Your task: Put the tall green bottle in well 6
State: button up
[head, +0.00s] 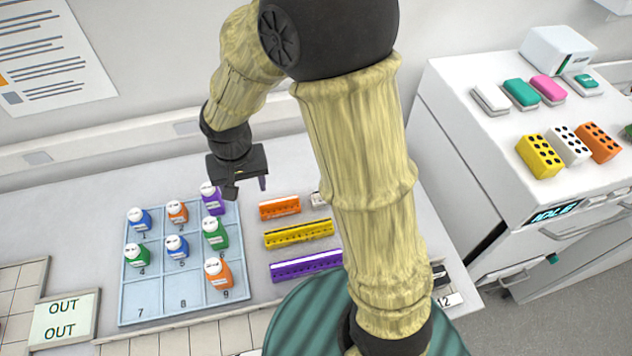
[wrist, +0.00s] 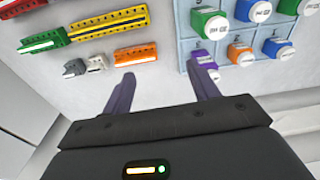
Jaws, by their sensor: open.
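The taller green bottle (head: 216,240) stands upright, white cap up, in the middle-right cell of the blue tray (head: 160,292), where well 6 falls by the numbering. It also shows in the wrist view (wrist: 198,23). A shorter green bottle (head: 136,261) stands in well 4. My gripper (head: 247,187) is open and empty, raised beside the tray's back right corner, near the purple bottle (head: 216,208) in the back right cell. In the wrist view my gripper's fingers (wrist: 163,88) are apart with bare bench between them.
Blue bottles (head: 142,226) (head: 179,254) and orange bottles (head: 180,218) (head: 222,283) fill other cells; wells 7 and 8 are empty. Orange (head: 280,207), yellow (head: 299,234) and purple (head: 305,264) racks lie right of the tray. An OUT plate (head: 63,318) lies at left.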

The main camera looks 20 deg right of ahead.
jog(key=s+d+r+t, duration=0.1)
jog(key=s+d, duration=0.2)
jog(key=d, duration=0.4)
jog(key=s+d+r, duration=0.2)
jog(key=s+d, duration=0.2)
jog(key=d, duration=0.4)
jog(key=shift+s+d+t, duration=0.15)
jog(key=shift+s+t, duration=0.1)
jog(key=shift+t, duration=0.15)
